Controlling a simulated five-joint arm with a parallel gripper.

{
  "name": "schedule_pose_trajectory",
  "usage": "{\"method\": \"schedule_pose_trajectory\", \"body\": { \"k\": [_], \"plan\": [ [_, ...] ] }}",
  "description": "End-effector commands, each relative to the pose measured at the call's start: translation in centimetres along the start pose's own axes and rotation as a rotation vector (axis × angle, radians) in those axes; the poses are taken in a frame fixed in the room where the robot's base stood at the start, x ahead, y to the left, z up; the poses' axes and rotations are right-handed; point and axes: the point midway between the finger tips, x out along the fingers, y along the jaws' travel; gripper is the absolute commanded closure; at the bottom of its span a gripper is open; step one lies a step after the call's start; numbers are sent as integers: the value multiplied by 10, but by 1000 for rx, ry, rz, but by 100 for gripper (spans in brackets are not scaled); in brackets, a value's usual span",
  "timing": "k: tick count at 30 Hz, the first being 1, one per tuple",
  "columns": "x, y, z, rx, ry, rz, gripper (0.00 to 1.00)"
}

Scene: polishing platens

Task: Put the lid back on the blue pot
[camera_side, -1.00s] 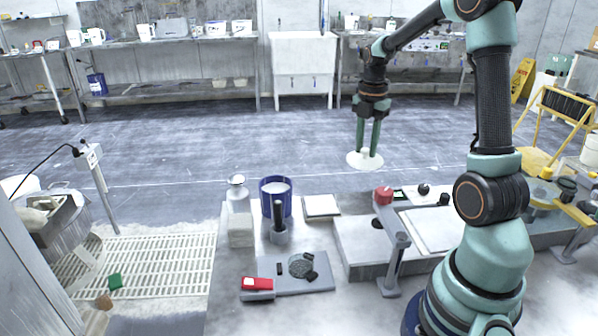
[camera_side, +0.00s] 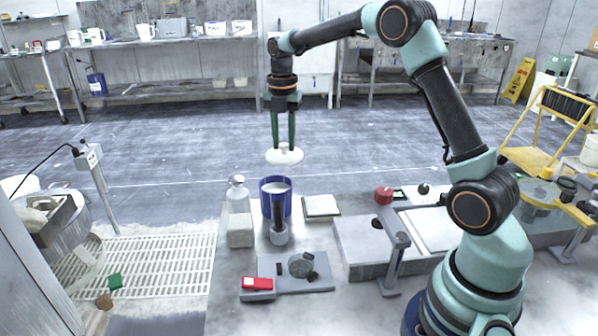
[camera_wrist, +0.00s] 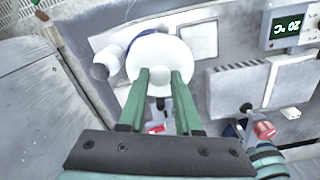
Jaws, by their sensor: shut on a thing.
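The blue pot (camera_side: 267,205) stands upright on the bench, open at the top, with pale contents showing inside its rim. My gripper (camera_side: 284,148) is shut on the white round lid (camera_side: 292,157) and holds it level in the air above the pot, apart from it. In the wrist view my gripper's green fingers (camera_wrist: 160,75) reach onto the middle of the lid (camera_wrist: 172,47). There the lid covers most of the pot, and only a blue edge of the pot (camera_wrist: 127,38) shows at upper left.
A clear bottle (camera_side: 237,195) and a white block (camera_side: 240,230) stand left of the pot. A grey post-like tool (camera_side: 279,236) stands in front of it. A flat pale tile (camera_side: 321,207) lies to its right. A red-topped device (camera_side: 257,284) lies nearer the front.

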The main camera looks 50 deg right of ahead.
Motion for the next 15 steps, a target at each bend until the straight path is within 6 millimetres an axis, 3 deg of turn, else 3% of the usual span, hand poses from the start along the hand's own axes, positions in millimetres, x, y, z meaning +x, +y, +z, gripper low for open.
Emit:
{"method": "schedule_pose_trajectory", "body": {
  "k": [5,15],
  "plan": [
    [6,21,-12,-50,0,0,100],
    [28,22,-13,-55,1,-1,100]
  ]
}}
